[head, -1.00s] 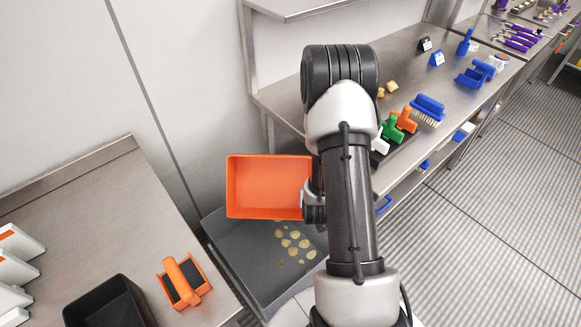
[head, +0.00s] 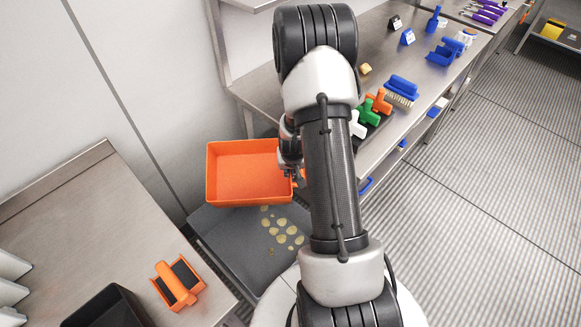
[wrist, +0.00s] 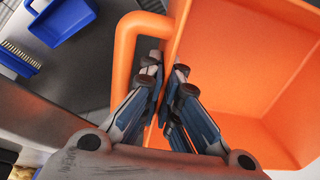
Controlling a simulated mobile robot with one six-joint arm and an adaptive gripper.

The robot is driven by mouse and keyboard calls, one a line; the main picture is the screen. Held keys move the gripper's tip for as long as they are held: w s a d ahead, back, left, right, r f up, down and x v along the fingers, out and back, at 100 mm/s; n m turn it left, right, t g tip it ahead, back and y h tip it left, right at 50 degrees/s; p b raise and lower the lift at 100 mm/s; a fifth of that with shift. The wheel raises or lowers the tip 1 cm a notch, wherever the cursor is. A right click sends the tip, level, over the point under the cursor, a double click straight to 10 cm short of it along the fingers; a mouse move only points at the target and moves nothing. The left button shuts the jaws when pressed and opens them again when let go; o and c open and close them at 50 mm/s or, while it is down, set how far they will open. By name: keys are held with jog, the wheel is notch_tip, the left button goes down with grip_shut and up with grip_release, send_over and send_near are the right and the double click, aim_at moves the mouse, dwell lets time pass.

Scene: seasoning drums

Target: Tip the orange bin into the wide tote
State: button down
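The orange bin (head: 248,178) hangs in the air over the back part of the wide grey tote (head: 222,238), apart from it. Its inside faces the head camera and looks empty. Several pale yellow round pieces lie on the tote's floor. My gripper (head: 290,150) is at the bin's right side in the head view, partly hidden by my arm. In the wrist view my gripper (wrist: 165,85) has its fingers on both sides of the orange bin's wall (wrist: 235,75), closed on it beside the loop handle. The bin's underside is hidden.
A steel bench (head: 262,98) at right holds brushes, scoops and a yellow piece (head: 365,69). A wall stands behind the tote. The ribbed floor at right is clear.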

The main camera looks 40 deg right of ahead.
jog(key=r+g+y+p, duration=0.1)
jog(key=g+p, duration=0.1)
jog(key=p, duration=0.5)
jog(key=shift+r+y, duration=0.15)
jog(key=shift+y, duration=0.25)
jog(key=shift+g+y+b, duration=0.3)
jog(key=shift+g+y, duration=0.1)
jog(key=shift+g, duration=0.2)
